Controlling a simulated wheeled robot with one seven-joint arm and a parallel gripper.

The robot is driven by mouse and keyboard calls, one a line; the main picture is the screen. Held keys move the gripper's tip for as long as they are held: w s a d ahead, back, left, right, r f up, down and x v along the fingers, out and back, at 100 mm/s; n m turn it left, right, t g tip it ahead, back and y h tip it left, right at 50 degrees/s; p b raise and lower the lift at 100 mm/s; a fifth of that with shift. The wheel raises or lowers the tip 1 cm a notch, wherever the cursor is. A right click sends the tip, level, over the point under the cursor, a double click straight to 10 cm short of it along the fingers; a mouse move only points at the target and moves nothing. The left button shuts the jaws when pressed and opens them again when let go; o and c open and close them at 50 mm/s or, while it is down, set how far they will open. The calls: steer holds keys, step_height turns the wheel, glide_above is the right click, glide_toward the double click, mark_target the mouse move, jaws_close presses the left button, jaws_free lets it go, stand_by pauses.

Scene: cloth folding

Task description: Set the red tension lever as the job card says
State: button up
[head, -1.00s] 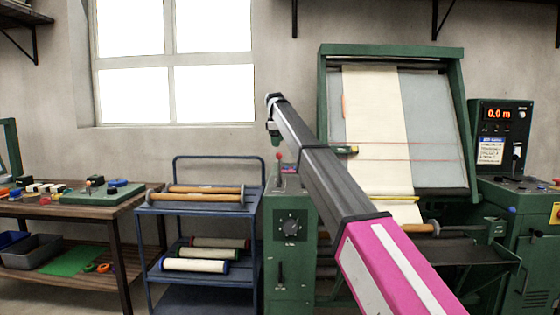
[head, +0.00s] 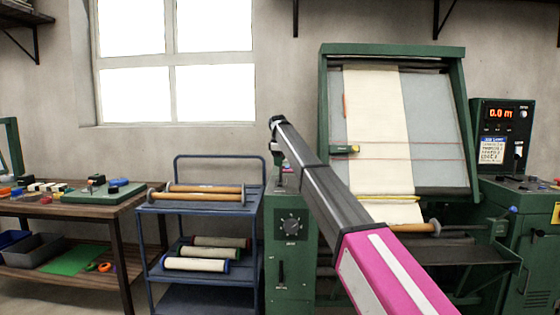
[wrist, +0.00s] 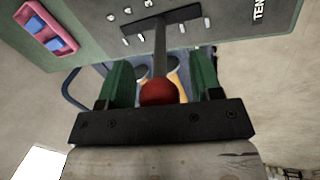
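The red tension lever's round red knob (wrist: 158,91) is in the wrist view, on a dark shaft in a slotted black plate with white marks beside it. My gripper (wrist: 161,72) is open, with one green finger on each side of the knob and a small gap on both sides. In the head view my gripper (head: 281,165) is at the top of the green control post (head: 290,262) and hides the knob. The job card (head: 491,150), white with a blue header, hangs on the panel at right; its text is too small to read.
A pink-framed part with blue pieces (wrist: 50,29) lies near the lever plate. The green loom frame (head: 462,110) with cream cloth (head: 378,130) stands to the right. A blue cart (head: 205,206) with rollers and a wooden table (head: 100,208) stand to the left.

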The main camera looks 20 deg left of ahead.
jaws_close()
steer(key=shift+w, duration=0.1)
steer(key=shift+w+a+r, duration=0.15)
steer(key=shift+w+a, duration=0.05)
steer(key=shift+w, duration=0.5)
steer(key=shift+w+a+r, duration=0.15)
steer(key=shift+w, duration=0.5)
steer(key=w, duration=0.2)
steer(key=w+a, duration=0.1)
steer(key=w, duration=0.1)
steer(key=shift+w, duration=0.2)
steer(key=c, duration=0.9)
jaws_free()
steer(key=shift+w+a+f, duration=0.15)
steer(key=shift+w+f, duration=0.15)
steer(key=shift+w, duration=0.25)
